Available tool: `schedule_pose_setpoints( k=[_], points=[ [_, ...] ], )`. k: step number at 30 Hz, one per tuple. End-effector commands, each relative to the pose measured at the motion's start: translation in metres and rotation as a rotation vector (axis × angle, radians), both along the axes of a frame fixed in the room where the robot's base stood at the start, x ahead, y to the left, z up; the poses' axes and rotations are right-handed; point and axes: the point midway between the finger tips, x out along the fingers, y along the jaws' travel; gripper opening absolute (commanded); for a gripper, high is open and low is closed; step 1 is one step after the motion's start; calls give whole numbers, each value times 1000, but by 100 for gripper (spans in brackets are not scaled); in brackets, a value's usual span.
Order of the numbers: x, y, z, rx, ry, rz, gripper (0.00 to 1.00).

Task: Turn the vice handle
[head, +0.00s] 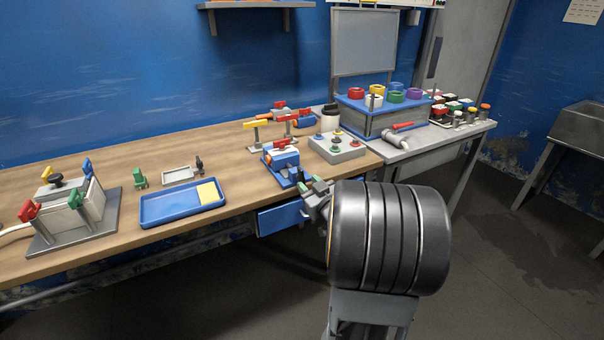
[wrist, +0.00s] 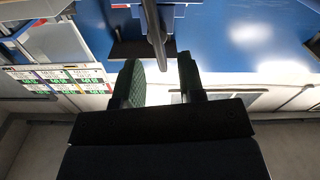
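The blue vice (head: 287,172) stands at the front edge of the wooden bench in the head view, with white and red parts on top. My gripper (head: 316,190) is at its front right side, beyond the bench edge. In the wrist view, a dark rod that looks like the vice handle (wrist: 154,28) comes down from the top edge, in front of a blue part. Its lower end lies in the gap between the green-padded fingers of my gripper (wrist: 160,72). The fingers are apart, with room on both sides of the rod. Contact cannot be made out.
A blue tray (head: 180,212) with a yellow piece lies left of the vice. A grey control box (head: 337,149) stands behind it to the right. A blue drawer (head: 281,218) hangs below the bench edge. A grey side table (head: 436,143) carries coloured rings and a pipe.

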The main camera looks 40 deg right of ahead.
Motion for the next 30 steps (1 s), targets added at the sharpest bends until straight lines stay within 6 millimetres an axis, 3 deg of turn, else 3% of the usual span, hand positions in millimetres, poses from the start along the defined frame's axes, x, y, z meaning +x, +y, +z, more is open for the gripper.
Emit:
schedule_pose_setpoints(
  k=[3, 9, 23, 30],
  points=[
    [20, -2, -1, 1, 0, 3, 36],
    [39, -5, -1, 1, 1, 1, 36],
    [48, -7, 0, 1, 0, -1, 36],
    [48, -7, 0, 1, 0, -1, 16]
  ],
)
